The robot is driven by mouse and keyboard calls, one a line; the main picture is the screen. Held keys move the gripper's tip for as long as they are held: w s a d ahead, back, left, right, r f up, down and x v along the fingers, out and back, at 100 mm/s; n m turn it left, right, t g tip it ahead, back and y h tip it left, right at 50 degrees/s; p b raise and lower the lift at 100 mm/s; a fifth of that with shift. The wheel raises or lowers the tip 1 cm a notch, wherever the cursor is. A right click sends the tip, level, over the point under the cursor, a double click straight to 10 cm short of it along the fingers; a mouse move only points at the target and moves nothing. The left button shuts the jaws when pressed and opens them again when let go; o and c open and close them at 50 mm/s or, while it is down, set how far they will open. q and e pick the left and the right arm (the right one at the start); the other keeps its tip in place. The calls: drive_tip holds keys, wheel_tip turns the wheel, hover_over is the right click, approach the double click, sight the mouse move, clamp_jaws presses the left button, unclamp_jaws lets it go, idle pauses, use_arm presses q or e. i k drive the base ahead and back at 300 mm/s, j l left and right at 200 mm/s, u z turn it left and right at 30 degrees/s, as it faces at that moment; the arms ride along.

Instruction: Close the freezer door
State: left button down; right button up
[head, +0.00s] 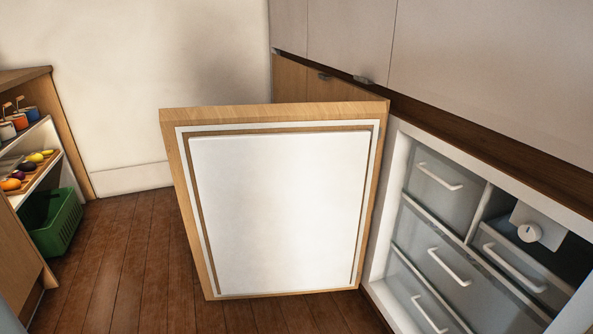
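The freezer door (280,215) stands wide open in the head view, swung out over the floor to the left of the freezer. It has a wooden edge and a white inner panel facing me. Its right edge meets the left side of the freezer's white frame. The freezer (391,200) is on the right, with its inside exposed. Several clear drawers with white handles, such as the upper left drawer (440,190), are inside, along with a white dial (529,233). Neither of my grippers is in view.
Grey upper cabinet fronts (480,60) run above the freezer. A wooden shelf unit (75,130) at the left holds fruit and cups, with a green crate (52,225) low down. The wooden floor (130,260) between the shelf and the door is clear.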

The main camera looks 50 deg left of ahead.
sight(274, 199)
drive_tip(key=j+z, duration=0.15)
drive_tip(key=j, duration=0.3)
drive_tip(key=j+z, duration=0.1)
drive_tip(key=j, duration=0.3)
drive_tip(key=k+j+z, duration=0.15)
drive_tip(key=j, duration=0.3)
drive_tip(key=j+z, duration=0.1)
drive_tip(key=j, duration=0.35)
drive_tip(key=k+j+z, duration=0.15)
drive_tip(key=j, duration=0.25)
drive_tip(key=k+j+z, duration=0.15)
drive_tip(key=j, duration=0.25)
drive_tip(key=k+j+z, duration=0.1)
drive_tip(key=j, duration=0.3)
drive_tip(key=j+z, duration=0.15)
drive_tip(key=j, duration=0.3)
drive_tip(key=k+j+z, duration=0.15)
drive_tip(key=j, duration=0.3)
drive_tip(key=j+z, duration=0.1)
drive_tip(key=j, duration=0.3)
drive_tip(key=k+j+z, duration=0.15)
drive_tip(key=j, duration=0.3)
drive_tip(key=k+j+z, duration=0.15)
drive_tip(key=j, duration=0.25)
drive_tip(key=k+j+z, duration=0.15)
drive_tip(key=j, duration=0.25)
drive_tip(key=i, duration=0.05)
